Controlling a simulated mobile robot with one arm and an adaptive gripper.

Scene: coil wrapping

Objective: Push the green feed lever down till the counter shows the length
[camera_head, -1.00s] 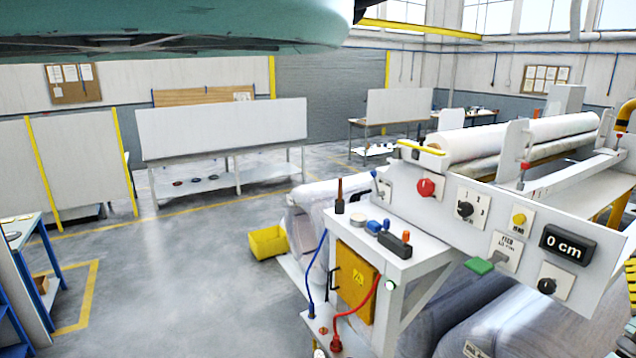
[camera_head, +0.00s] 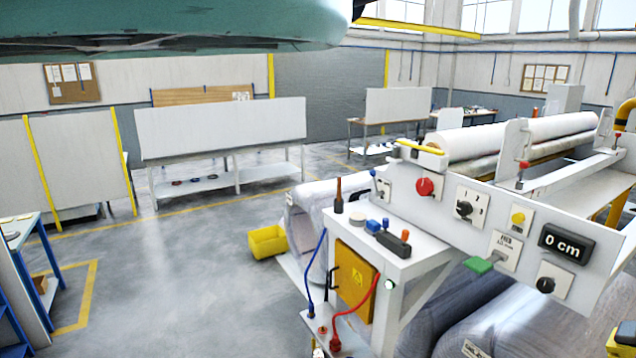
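The green feed lever (camera_head: 479,265) sticks out from the FEED plate (camera_head: 506,250) on the white control panel of the wrapping machine, at the right. The black counter (camera_head: 566,247) beside it reads "0 cm". My gripper is not in view, so I cannot see where it is relative to the lever. The panel also holds a red knob (camera_head: 425,187), a black selector (camera_head: 464,209), a yellow button (camera_head: 518,217) and another black knob (camera_head: 546,285).
A white side shelf (camera_head: 372,240) with small tools stands left of the panel. Below are a yellow box (camera_head: 356,283) with cables and a yellow bin (camera_head: 268,242). Wrapped rolls (camera_head: 470,305) lie under the machine. The floor at left centre is clear.

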